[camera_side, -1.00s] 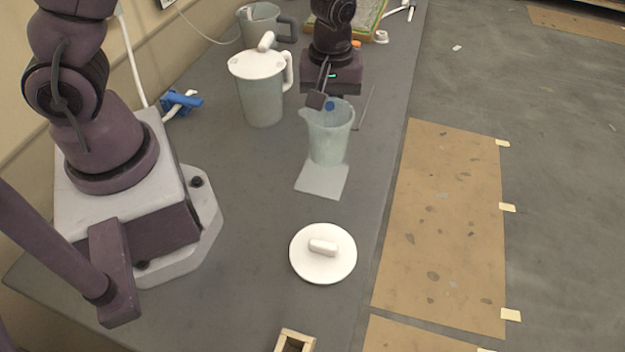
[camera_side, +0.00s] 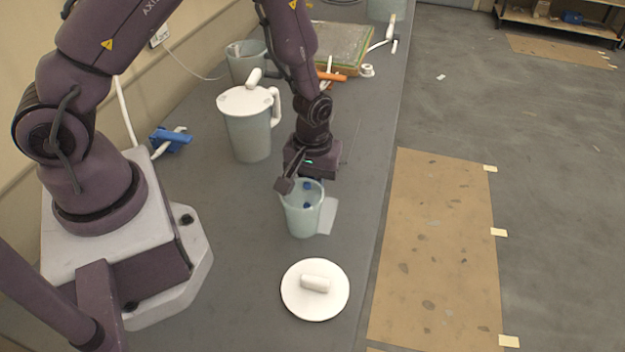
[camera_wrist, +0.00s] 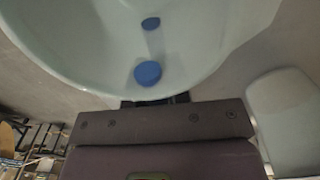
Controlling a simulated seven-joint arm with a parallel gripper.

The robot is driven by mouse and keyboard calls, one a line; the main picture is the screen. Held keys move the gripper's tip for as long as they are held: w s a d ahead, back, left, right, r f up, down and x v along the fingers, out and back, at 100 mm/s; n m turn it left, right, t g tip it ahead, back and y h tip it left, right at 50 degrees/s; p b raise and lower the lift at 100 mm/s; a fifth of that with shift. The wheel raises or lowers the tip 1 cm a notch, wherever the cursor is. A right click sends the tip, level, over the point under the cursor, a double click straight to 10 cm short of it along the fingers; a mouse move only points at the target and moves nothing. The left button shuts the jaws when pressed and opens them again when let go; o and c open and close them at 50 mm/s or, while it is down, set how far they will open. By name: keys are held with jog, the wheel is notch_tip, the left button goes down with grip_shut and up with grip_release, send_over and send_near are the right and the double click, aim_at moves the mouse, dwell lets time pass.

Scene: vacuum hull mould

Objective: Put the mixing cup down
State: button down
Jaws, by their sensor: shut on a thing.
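The mixing cup (camera_side: 301,215) is a pale, translucent grey-green cup, upright in the side view below my gripper (camera_side: 307,188). My gripper is shut on the cup at its upper wall. Blue spots show at the cup by the fingers. The cup's base is at or very near the grey bench top; I cannot tell whether it touches. In the wrist view the cup (camera_wrist: 75,45) fills the top, with its open mouth and two blue discs visible. The fingertips are mostly hidden there.
A pale square sheet (camera_side: 329,217) lies just right of the cup. A round white lid (camera_side: 296,300) lies in front. A lidded jug (camera_side: 250,138) stands behind left, with another jug (camera_side: 243,66) beyond. The grey bench (camera_side: 225,235) is clear left of the cup.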

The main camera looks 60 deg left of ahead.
jog(key=shift+f, duration=0.1)
jog(key=c, duration=1.1)
grip_release()
notch_tip(320, 180, up, 12)
jog(key=shift+r, duration=0.15)
jog(key=s+r+m+t, duration=0.2)
jog(key=s+r+m, duration=0.2)
jog(key=s+r, duration=0.3)
jog(key=s+a+r+m+t, duration=0.1)
jog(key=s+r+m+t, duration=0.2)
jog(key=r, duration=0.9)
jog(key=s+m, duration=0.2)
jog(key=s, duration=0.1)
jog(key=shift+s+r+t, duration=0.3)
jog(key=shift+s+r, duration=0.05)
jog(key=shift+r, duration=0.05)
